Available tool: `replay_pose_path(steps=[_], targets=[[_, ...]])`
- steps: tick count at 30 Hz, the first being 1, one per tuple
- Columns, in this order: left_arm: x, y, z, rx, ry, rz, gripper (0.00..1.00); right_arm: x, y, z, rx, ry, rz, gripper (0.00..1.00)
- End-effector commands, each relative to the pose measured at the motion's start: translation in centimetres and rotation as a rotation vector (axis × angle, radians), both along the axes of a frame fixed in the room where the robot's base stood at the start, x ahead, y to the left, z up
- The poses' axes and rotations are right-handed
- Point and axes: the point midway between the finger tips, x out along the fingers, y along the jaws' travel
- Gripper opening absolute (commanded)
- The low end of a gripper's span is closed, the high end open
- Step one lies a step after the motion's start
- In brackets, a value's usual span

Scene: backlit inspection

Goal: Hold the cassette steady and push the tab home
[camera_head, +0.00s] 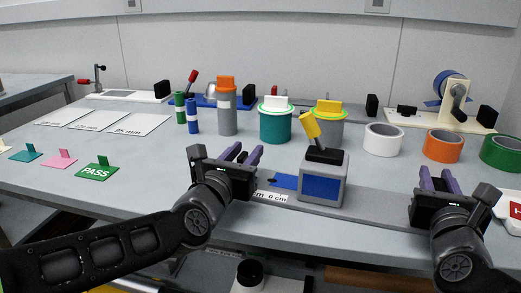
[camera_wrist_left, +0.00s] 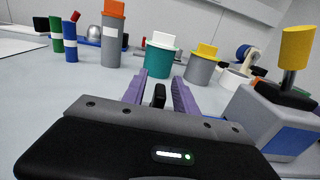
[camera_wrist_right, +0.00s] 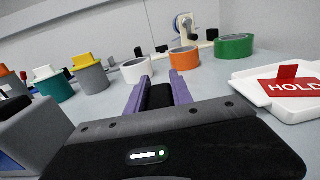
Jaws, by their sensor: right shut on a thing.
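A grey box (camera_head: 322,180) with a blue front panel stands near the table's front edge; no part is marked as the cassette. A yellow-headed lever (camera_head: 310,126) leans left from the box's black top; I cannot tell whether it is the tab. My left gripper (camera_head: 239,155) is left of the box, its purple fingers apart. A small dark block (camera_wrist_left: 159,95) shows between them in the left wrist view. My right gripper (camera_head: 438,181) is right of the box, shut on a black piece (camera_wrist_right: 160,97). Neither gripper touches the box.
Grey, teal and other canisters (camera_head: 275,127) stand behind the box. White (camera_head: 383,140), orange (camera_head: 443,146) and green tape rolls stand at the right. A white tray with a red HOLD sign (camera_wrist_right: 295,86) is at the far right. A PASS card (camera_head: 97,172) is at the left.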

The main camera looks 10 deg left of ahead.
Motion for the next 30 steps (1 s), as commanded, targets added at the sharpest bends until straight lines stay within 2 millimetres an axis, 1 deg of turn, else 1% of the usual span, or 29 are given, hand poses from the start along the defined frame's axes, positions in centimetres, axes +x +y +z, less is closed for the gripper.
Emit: replay_pose_path(steps=[1,4,13,25,26,30], targets=[[0.57,-0.07,-0.1,0.001,0.001,0.0,0.35,0.03,-0.12,-0.47,0.002,0.009,-0.002,0.0],[1.15,-0.12,-0.11,0.001,0.001,0.0,0.35,0.03,-0.13,-0.47,0.002,0.009,-0.002,0.0],[1.31,-0.11,-0.05,0.0,0.0,0.001,0.35,0.02,-0.12,-0.47,0.002,0.009,-0.002,0.0],[1.29,-0.11,-0.06,0.0,0.0,0.0,0.02,0.02,-0.12,-0.47,0.002,0.009,-0.002,0.0],[1.29,-0.11,-0.06,0.0,0.0,0.0,0.0,0.02,-0.12,-0.47,0.002,0.009,-0.002,0.0],[1.29,-0.11,-0.06,0.0,0.0,0.001,0.0,0.02,-0.12,-0.47,0.002,0.009,-0.002,0.0]])
